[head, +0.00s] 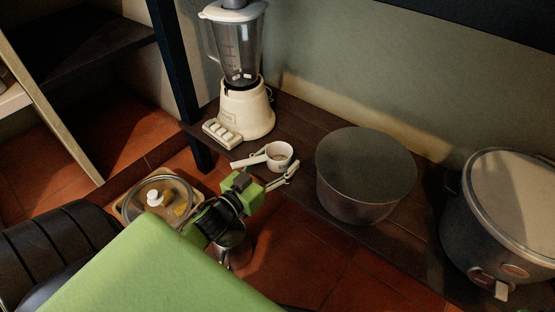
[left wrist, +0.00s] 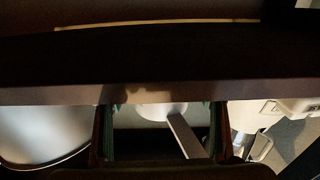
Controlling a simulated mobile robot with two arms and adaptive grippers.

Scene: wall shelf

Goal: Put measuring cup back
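The white measuring cup (head: 280,157) stands on the dark wooden shelf (head: 304,186), between the blender and the large pot. In the left wrist view the pale cup (left wrist: 157,112) is partly cut off by a dark board, and its handle (left wrist: 185,137) lies between my fingers. My left gripper (head: 267,170) is open at the cup's near side, its fingers spread. In the left wrist view the open fingers of this gripper (left wrist: 160,130) stand on both sides of the handle with gaps. Contact with the cup cannot be told. My right gripper is not in view.
A cream blender (head: 245,108) stands left of the cup. A large grey pot (head: 365,175) stands close on its right, and a rice cooker (head: 510,210) farther right. A glass-lidded container (head: 158,197) and a metal vessel (head: 233,247) are lower, near my arm.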

